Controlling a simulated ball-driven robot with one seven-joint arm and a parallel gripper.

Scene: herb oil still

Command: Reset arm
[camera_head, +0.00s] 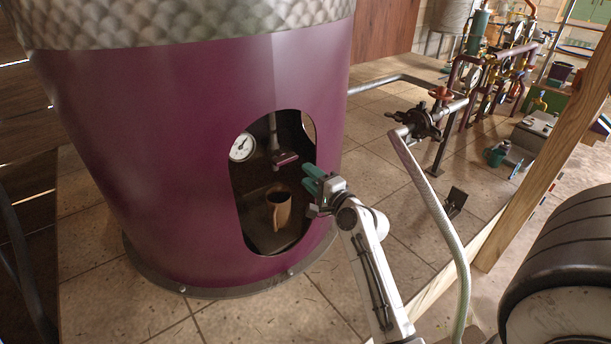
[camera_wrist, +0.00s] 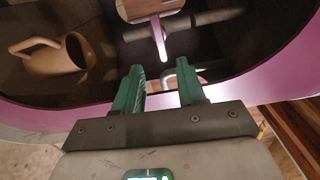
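My gripper (camera_head: 314,181) is at the right edge of the oval opening in the purple still. In the wrist view my gripper (camera_wrist: 161,90) has its two green fingers apart, with nothing between them. My white arm reaches up to it from the bottom of the head view. A brown mug (camera_head: 279,209) stands inside the opening, below and left of the gripper. It also shows in the wrist view (camera_wrist: 50,60) at the upper left, apart from the fingers. A purple-handled fitting (camera_head: 286,160) is inside the opening, above the mug.
A pale hose (camera_head: 437,215) with a dark valve (camera_head: 420,122) stands right of my arm. A wooden post (camera_head: 550,150) is further right. Tiled floor (camera_head: 365,155) is open between still and hose.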

